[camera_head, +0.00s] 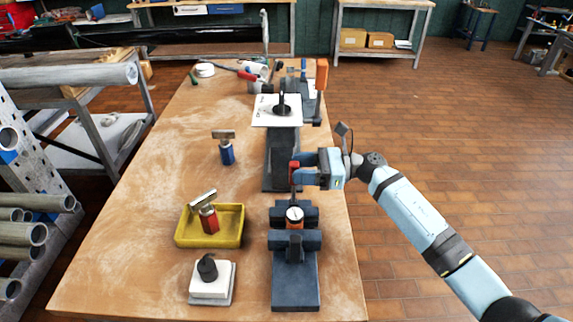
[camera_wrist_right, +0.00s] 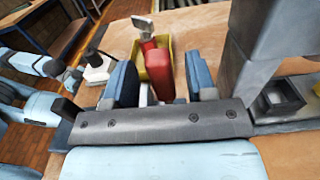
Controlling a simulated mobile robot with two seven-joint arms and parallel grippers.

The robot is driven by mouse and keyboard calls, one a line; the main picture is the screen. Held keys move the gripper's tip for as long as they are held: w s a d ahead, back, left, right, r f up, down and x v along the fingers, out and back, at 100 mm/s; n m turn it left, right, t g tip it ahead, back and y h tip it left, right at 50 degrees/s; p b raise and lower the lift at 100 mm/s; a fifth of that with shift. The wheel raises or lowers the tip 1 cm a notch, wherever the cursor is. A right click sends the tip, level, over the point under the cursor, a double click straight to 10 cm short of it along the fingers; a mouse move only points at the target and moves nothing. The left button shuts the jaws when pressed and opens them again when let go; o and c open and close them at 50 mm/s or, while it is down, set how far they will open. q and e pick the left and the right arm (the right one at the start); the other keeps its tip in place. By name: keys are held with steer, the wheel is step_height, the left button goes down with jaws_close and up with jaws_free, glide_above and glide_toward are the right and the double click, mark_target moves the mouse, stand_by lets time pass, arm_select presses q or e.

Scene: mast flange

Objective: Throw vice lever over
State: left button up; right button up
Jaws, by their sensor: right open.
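The red lever (camera_head: 293,172) stands by the dark upright of the vice (camera_head: 281,150); which part it joins is hidden. My right gripper (camera_head: 304,169) is open around the lever. In the right wrist view, the red lever (camera_wrist_right: 160,74) is between the two blue fingers of the gripper (camera_wrist_right: 163,82), with a gap visible at its left; contact on the right side I cannot tell. A white plate with a dark flange (camera_head: 279,110) sits on top of the upright. My left gripper does not show clearly in either view.
In front is a dark blue clamp (camera_head: 295,285) holding an orange-ringed round part (camera_head: 294,215). A yellow tray (camera_head: 225,240) holds a red-handled tool; a blue-handled tool (camera_head: 226,150) stands behind it. A white block with a black knob (camera_head: 210,284) is near the front. The table's left middle is clear.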

steer(key=a, duration=0.2)
steer(key=shift+a, duration=0.75)
